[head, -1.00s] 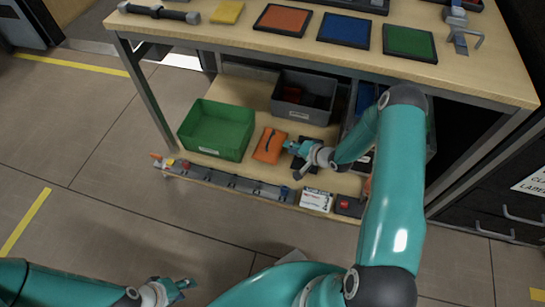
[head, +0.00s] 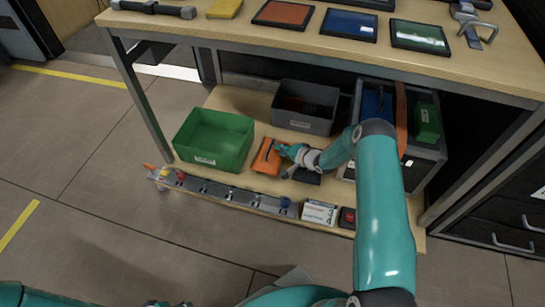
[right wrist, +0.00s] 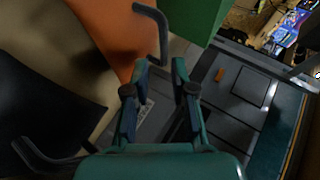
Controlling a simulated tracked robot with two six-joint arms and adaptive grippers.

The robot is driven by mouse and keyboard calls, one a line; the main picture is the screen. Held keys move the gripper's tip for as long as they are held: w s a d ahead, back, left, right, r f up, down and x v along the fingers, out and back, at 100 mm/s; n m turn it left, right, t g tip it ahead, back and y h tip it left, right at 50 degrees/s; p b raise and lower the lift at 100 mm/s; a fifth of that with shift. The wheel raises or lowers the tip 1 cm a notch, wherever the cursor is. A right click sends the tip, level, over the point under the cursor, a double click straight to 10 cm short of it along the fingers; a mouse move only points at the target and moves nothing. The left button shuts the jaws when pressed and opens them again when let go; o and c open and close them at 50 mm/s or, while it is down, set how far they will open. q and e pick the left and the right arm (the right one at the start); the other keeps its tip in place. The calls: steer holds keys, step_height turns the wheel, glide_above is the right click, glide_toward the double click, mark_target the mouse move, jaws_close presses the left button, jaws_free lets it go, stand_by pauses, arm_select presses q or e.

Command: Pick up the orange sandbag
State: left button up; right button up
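The orange sandbag (head: 265,159) lies on the lower shelf, right of the green bin. It has a dark handle on top. My right gripper (head: 282,150) is at the bag's right side, low over the shelf. In the right wrist view the orange sandbag (right wrist: 108,28) fills the upper left. There the fingers of my right gripper (right wrist: 161,65) are apart, and the end of the bag's dark handle shows between the fingertips. I cannot tell whether they touch it. Only a sliver of my left gripper (head: 160,303) shows at the bottom edge.
A black sandbag (head: 307,178) lies just right of the orange one, partly under my right gripper. The green bin (head: 213,140) stands left, a grey bin (head: 305,106) behind. A strip with knobs (head: 225,194) runs along the shelf's front edge. The table top (head: 230,40) overhangs above.

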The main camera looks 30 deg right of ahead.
mark_target(271, 146)
steer(key=b+x, duration=0.2)
steer(key=x, duration=0.2)
steer(key=shift+a, duration=0.15)
steer(key=shift+w+f+b, duration=0.2)
steer(key=shift+w+b, duration=0.2)
steer(key=shift+w, duration=0.15)
jaws_close()
steer(key=shift+w+r, duration=0.1)
steer(key=shift+r, duration=0.1)
